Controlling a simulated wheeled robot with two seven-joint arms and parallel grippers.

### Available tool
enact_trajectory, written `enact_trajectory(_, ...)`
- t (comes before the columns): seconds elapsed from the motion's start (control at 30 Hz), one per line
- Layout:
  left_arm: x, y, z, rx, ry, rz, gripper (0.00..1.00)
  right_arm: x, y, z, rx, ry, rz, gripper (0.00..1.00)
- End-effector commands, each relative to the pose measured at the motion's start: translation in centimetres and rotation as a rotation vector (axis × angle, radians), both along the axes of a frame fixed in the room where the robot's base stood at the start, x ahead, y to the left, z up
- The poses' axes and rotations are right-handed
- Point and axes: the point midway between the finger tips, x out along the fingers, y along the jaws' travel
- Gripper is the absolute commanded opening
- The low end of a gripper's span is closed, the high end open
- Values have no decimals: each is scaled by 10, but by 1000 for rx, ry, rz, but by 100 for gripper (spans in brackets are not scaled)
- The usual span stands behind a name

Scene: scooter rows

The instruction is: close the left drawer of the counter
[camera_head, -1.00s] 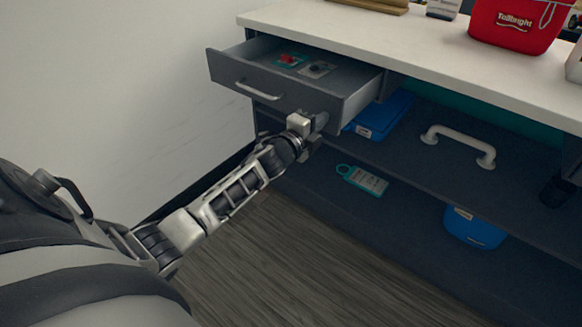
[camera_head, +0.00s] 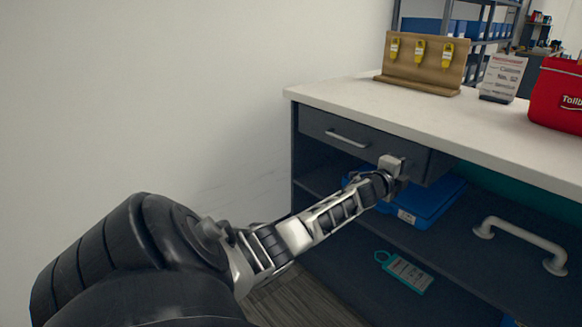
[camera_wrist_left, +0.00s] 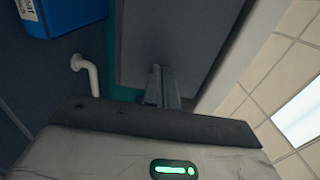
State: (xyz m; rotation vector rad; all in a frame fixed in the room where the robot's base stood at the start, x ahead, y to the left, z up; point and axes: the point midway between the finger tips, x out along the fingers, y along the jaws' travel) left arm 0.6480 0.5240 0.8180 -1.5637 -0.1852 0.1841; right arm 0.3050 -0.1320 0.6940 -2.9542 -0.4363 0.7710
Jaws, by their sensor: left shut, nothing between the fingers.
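The left drawer (camera_head: 335,135) of the counter has a dark grey front with a silver bar handle. Its front sits at or nearly flush with the counter (camera_head: 340,98) below the white top, and its inside is not visible. My left gripper (camera_head: 392,165) is shut and empty at the right lower part of the drawer front. In the left wrist view the shut fingers (camera_wrist_left: 160,88) point at a grey panel and appear to be at or very near it; contact is unclear. My right gripper is not in view.
On the counter top stand a wooden board with yellow tags (camera_head: 425,60), a sign (camera_head: 502,76) and a red container (camera_head: 558,92). A white wall is at left.

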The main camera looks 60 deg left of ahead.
Motion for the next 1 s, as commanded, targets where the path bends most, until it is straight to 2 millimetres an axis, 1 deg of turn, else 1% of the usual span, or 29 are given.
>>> enact_trajectory(0.03, 0, 6, -1, 1, 0, 8, 0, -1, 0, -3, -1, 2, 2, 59)
enact_trajectory(0.17, 0, 12, 0, 1, -1, 15, 0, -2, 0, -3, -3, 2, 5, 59)
enact_trajectory(0.73, 2, 12, 5, 5, -5, 16, 0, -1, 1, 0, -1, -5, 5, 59)
enact_trajectory(0.87, 0, 7, 6, 5, -5, 11, 0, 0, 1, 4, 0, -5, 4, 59)
enact_trajectory(1.0, -8, -10, 7, 3, -1, -7, 0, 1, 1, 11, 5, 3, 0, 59)
